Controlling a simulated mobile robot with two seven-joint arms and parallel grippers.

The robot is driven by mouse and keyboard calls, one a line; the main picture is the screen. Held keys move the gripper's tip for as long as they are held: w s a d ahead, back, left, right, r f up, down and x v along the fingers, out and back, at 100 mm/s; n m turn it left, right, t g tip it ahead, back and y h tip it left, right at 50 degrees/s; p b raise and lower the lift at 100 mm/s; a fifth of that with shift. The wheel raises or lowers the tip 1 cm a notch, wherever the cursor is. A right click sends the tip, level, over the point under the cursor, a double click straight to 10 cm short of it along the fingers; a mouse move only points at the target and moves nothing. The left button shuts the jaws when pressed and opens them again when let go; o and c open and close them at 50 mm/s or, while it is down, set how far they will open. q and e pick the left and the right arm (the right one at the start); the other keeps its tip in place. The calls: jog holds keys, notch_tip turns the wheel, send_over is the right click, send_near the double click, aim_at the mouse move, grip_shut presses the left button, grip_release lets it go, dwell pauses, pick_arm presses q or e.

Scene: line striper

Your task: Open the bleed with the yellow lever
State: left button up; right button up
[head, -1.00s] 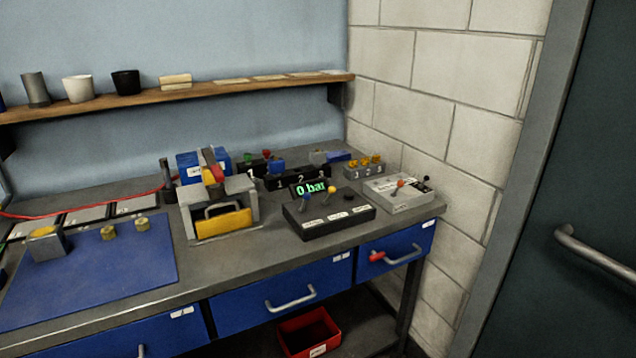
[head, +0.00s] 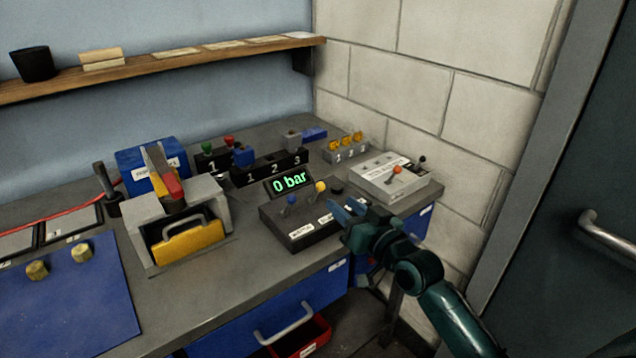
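The yellow lever (head: 321,187) has a round yellow knob and stands on a black control box (head: 297,235) on the bench. A blue-knobbed lever (head: 291,200) stands left of it on the same box. A display (head: 289,181) behind them reads 0 bar in green. My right gripper (head: 347,211) is at the box's right front, just right of the yellow lever and apart from it. Its blue fingers look spread with nothing between them. It hides part of the box's right end. My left gripper is not in view.
A grey box with an orange-red lever (head: 397,171) stands right of the control box. A grey stand with a yellow front (head: 189,243) is to the left. Numbered black blocks (head: 270,168) stand behind. An open red bin (head: 310,338) is below the bench.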

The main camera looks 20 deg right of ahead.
aim_at(324, 188)
jog(key=x, duration=0.9)
jog(key=shift+w, duration=0.25)
jog(key=shift+c, duration=0.4)
jog(key=shift+f, duration=0.1)
grip_shut()
